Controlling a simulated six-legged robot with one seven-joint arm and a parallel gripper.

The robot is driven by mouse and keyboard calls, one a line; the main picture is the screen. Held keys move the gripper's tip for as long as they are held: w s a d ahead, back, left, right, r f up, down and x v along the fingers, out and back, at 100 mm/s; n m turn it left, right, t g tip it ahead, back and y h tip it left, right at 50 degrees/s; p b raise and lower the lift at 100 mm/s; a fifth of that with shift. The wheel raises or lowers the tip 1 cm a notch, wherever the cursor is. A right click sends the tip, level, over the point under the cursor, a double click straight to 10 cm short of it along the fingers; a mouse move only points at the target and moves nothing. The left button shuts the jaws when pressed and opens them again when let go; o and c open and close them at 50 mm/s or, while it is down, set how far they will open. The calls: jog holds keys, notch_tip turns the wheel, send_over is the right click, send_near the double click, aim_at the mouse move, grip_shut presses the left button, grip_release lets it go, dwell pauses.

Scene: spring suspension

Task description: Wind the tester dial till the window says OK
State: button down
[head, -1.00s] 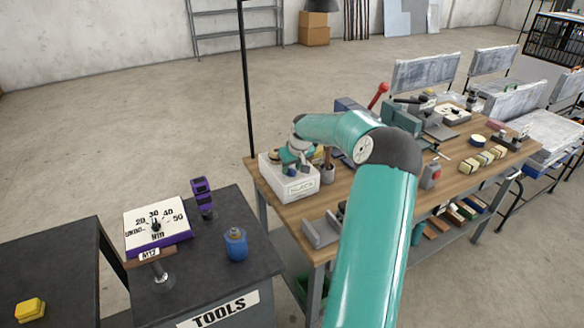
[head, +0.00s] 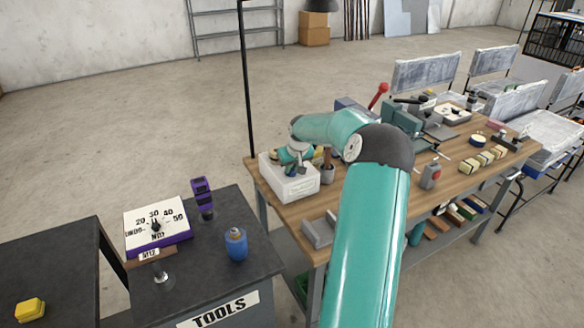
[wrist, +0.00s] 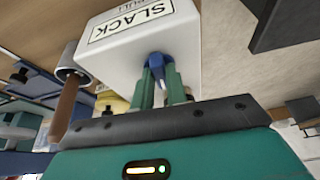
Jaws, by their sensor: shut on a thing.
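A small blue dial (wrist: 156,58) sits on the box's face. My gripper (wrist: 160,80) has its green fingers closed around the dial, one on each side. In the head view my gripper (head: 296,165) is over the box and mostly hidden by my own wrist.
A grey bracket (head: 318,232) lies at the bench's front edge. A dark TOOLS cabinet (head: 225,290) stands left, with a dial gauge (head: 156,225) and a blue canister (head: 236,244). Open floor lies behind.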

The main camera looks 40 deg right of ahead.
jog(key=m, duration=0.2)
jog(key=m+h, duration=0.1)
jog(key=shift+w+a+m+g, duration=0.2)
jog(key=shift+a+m+g, duration=0.1)
jog(key=shift+m+g, duration=0.1)
jog(key=m, duration=0.2)
jog(key=m+g+h, duration=0.1)
jog(key=m, duration=0.1)
jog(key=shift+w+a+m, duration=0.1)
jog(key=shift+w+m, duration=0.05)
jog(key=shift+m, duration=0.15)
jog(key=m, duration=0.1)
jog(key=m+g, duration=0.1)
jog(key=m, duration=0.1)
jog(key=m+g, duration=0.1)
jog(key=shift+w+m+h, duration=0.25)
jog(key=shift+m+h, duration=0.05)
jog(key=shift+h, duration=0.1)
jog(key=m+g, duration=0.2)
jog(key=m, duration=0.2)
jog(key=shift+w+m, duration=0.15)
jog(key=shift+m, duration=0.25)
jog(key=shift+y, duration=0.3)
jog(key=c, duration=1.4)
grip_release()
